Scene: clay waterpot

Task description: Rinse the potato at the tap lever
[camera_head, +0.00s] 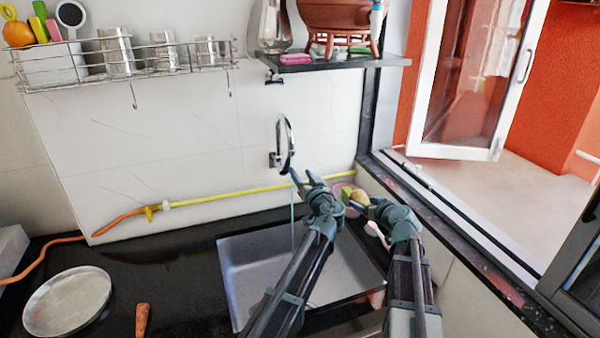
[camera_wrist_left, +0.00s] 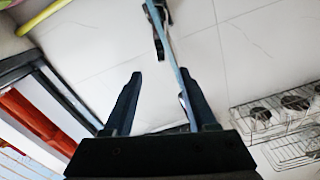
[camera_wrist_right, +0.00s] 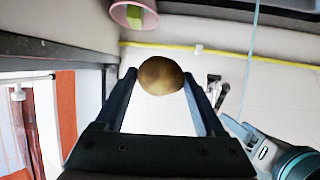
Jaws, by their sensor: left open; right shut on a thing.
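My right gripper (camera_head: 366,203) is shut on the brown potato (camera_head: 359,197), right of the sink (camera_head: 232,275); the potato also shows between its fingers in the right wrist view (camera_wrist_right: 161,76). My left gripper (camera_head: 304,178) is open and empty, raised just below the tap (camera_head: 286,145) on the wall. The tap also shows ahead of its fingers in the left wrist view (camera_wrist_left: 158,32). A thin pale-blue stream (camera_head: 292,225) falls toward the sink, left of the potato and apart from it. I cannot make out the lever's position.
A pink bowl (camera_head: 342,208) with a green item stands behind the potato. A yellow-orange hose (camera_head: 225,196) runs along the wall. A metal plate (camera_head: 68,302) lies on the left counter. A wire rack (camera_head: 160,68) and a shelf (camera_head: 340,64) hang above.

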